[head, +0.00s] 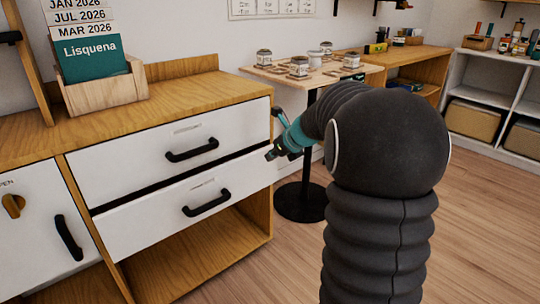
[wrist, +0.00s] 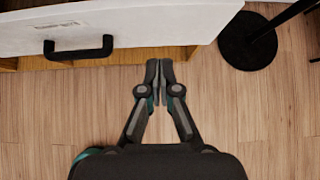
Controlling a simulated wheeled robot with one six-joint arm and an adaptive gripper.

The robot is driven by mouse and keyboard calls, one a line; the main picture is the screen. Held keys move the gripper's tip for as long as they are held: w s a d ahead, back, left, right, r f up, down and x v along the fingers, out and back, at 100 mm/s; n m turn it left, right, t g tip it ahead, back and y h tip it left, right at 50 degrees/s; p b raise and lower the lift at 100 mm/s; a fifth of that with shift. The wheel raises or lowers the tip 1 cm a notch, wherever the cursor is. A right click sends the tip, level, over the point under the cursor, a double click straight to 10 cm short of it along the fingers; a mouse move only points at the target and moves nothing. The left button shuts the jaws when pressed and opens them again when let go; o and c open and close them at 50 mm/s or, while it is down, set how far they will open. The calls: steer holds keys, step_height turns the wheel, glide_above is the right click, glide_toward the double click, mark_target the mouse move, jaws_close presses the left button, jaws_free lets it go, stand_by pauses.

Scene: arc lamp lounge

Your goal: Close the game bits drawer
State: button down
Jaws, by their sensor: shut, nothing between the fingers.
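The cabinet has two white drawers with black bar handles, an upper drawer (head: 130,158) and a lower drawer (head: 150,217). The lower drawer appears to stand out a little, with a dark gap above its front. Both labels are too small to read, so I cannot tell which is the game bits drawer. My gripper (head: 270,155) is near the right end of the drawer fronts. In the wrist view my gripper (wrist: 159,64) is shut and empty, its fingertips near a white drawer front (wrist: 170,22), right of that front's handle (wrist: 78,50). Contact cannot be told.
A wooden holder (head: 105,92) with cards stands on the cabinet top. A white door (head: 35,225) is left of the drawers. A small round-based table (head: 300,203) with jars stands right of the cabinet. Open wooden floor lies in front.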

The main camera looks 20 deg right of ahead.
mark_target(249, 156)
steer(key=shift+w+a+f, duration=0.45)
steer(key=shift+w+f, duration=0.35)
steer(key=shift+w, duration=0.6)
steer(key=shift+w+a+f, duration=0.5)
steer(key=shift+w+f, duration=0.35)
steer(key=shift+w, duration=0.6)
steer(key=shift+w+a+f, duration=0.45)
steer(key=shift+w+f, duration=0.35)
steer(key=shift+w, duration=0.6)
steer(key=shift+w+a+r+p, duration=0.1)
steer(key=shift+w+a+p, duration=0.05)
steer(key=shift+w+p, duration=0.35)
steer(key=shift+w+a+r+p, duration=0.1)
steer(key=shift+w+a+p, duration=0.05)
steer(key=shift+w+p, duration=0.3)
steer(key=shift+w+a+f, duration=0.1)
steer(key=shift+w, duration=0.15)
steer(key=shift+f, duration=0.15)
steer(key=shift+s, duration=0.1)
